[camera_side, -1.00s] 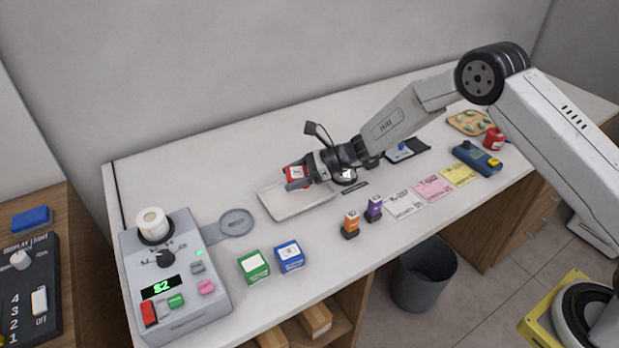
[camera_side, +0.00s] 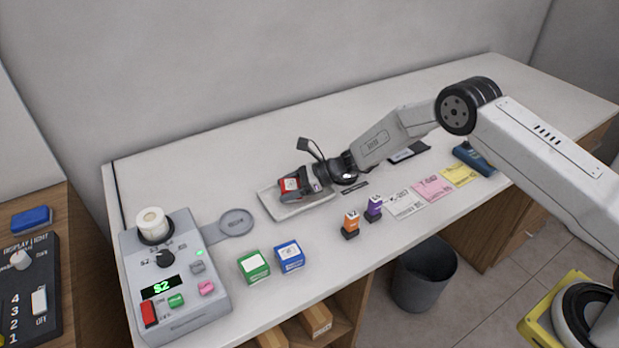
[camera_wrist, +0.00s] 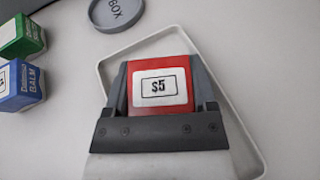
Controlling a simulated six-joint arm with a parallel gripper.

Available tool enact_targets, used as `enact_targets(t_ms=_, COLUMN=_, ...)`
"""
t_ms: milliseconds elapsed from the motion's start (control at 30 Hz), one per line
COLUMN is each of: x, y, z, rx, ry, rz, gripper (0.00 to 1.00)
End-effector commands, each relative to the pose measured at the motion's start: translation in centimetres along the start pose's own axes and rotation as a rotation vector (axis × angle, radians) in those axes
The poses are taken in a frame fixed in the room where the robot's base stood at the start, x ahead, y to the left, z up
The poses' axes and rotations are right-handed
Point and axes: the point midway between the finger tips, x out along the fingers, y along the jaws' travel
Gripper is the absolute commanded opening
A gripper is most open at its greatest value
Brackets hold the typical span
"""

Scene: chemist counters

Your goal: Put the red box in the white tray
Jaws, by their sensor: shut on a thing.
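The white tray (camera_side: 268,207) is a shallow rimmed rectangle on the white counter. The box is over the tray's area, inside its outline in the wrist view, where the tray rim (camera_wrist: 104,82) shows around it. The box is low; I cannot tell whether it touches the tray floor. My gripper hides part of the tray.
A green box (camera_side: 254,266) and a blue box (camera_side: 290,256) stand in front of the tray. Orange (camera_side: 350,224) and purple (camera_side: 374,208) bottles stand to its right. A round grey dish (camera_side: 237,222) and a grey machine (camera_side: 175,285) are to its left.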

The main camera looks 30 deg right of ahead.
Motion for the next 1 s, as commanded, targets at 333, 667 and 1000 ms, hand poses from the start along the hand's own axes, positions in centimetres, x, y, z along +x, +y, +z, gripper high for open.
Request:
enact_targets(t_ms=333, x=0.23, y=-0.02, z=-0.55, rx=-0.001, ry=-0.001, rz=-0.001, gripper=0.12)
enact_targets(t_ms=667, x=0.34, y=0.00, z=-0.84, rx=0.000, ry=-0.001, rz=0.000, gripper=0.88)
enact_targets(t_ms=1000, x=0.27, y=-0.01, z=-0.67, rx=0.000, ry=-0.001, rz=0.000, gripper=0.88)
